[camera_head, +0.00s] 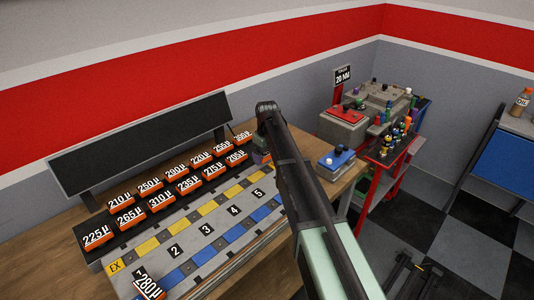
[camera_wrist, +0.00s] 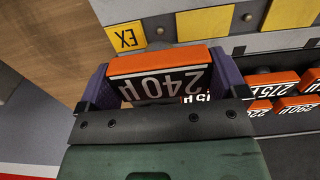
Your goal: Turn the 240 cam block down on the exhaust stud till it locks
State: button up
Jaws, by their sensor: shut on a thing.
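My gripper (camera_wrist: 160,80) is shut on the orange 240 cam block (camera_wrist: 165,75), with a purple finger on each side; its label reads upside down in the wrist view. A yellow EX label (camera_wrist: 126,37) lies just beyond the block in the wrist view. I cannot tell whether the block touches a stud.
Several orange numbered blocks (camera_head: 130,218) stand in two rows behind the board. A 280 block (camera_head: 148,286) sits at the board's near end. A black panel (camera_head: 145,145) rises behind. A blue-topped box (camera_head: 337,160) and a red cart (camera_head: 385,165) are to the right.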

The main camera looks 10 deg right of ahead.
aim_at(267, 171)
notch_tip(267, 171, down, 5)
jog(key=b, duration=0.4)
jog(key=shift+f+m, duration=0.1)
jog(key=shift+m, duration=0.2)
jog(key=m, duration=0.2)
jog(key=shift+m, duration=0.3)
jog(key=shift+c, duration=0.4)
jog(key=m, duration=1.2)
jog(key=o, duration=0.7)
jog(key=shift+m, duration=0.4)
jog(key=shift+o, duration=0.2)
jog(key=shift+r, duration=0.25)
